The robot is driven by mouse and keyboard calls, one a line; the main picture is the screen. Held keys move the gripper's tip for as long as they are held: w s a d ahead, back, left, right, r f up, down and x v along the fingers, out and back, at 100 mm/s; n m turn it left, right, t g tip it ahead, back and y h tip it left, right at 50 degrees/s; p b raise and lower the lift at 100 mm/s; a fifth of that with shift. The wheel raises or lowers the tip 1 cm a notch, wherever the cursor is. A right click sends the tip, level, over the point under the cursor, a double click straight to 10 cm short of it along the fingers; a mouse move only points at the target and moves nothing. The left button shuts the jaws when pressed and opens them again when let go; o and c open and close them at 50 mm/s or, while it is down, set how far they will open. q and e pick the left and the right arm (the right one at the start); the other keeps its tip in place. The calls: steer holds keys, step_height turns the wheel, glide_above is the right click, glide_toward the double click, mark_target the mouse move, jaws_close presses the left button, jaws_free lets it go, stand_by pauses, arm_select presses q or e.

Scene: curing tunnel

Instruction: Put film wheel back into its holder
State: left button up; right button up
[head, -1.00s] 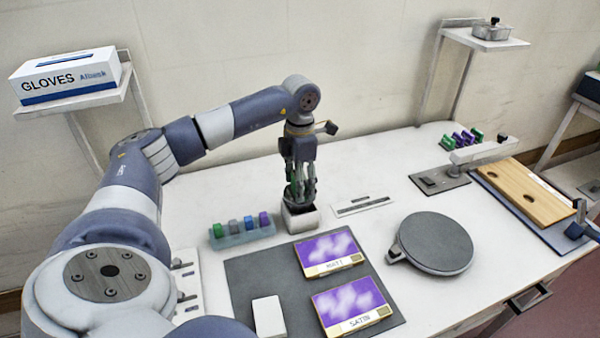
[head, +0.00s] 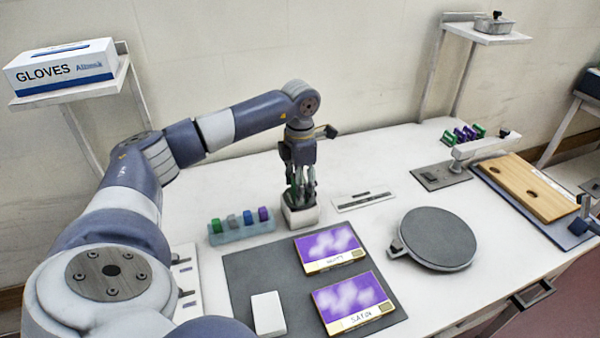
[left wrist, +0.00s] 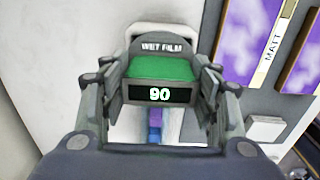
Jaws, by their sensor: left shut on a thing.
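My left gripper (head: 300,192) points down over a small white block-shaped holder (head: 302,216) at the middle of the table. The gripper is shut on the film wheel, a dark and green piece marked "WET FILM" and "90" in the left wrist view (left wrist: 162,70). In the head view the fingers largely hide the wheel, and its lower part is at the holder's top. I cannot tell whether it is fully seated. A pale rounded edge shows behind the wheel in the left wrist view. My right gripper is not in view.
Left of the holder is a rack (head: 243,235) of coloured pieces. A grey mat (head: 250,268) with two purple panels (head: 330,247) lies in front. A round grey plate (head: 438,238) and a wooden board (head: 530,188) are to the right. A flat scale strip (head: 363,202) lies beside the holder.

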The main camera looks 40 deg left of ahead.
arm_select(q)
steer(key=o, duration=1.4)
steer(key=shift+c, duration=0.2)
steer(key=o, duration=0.4)
steer(key=shift+f, duration=0.1)
steer(key=shift+r+p, duration=2.7)
steer(key=shift+r, duration=0.9)
steer(key=shift+f, duration=0.15)
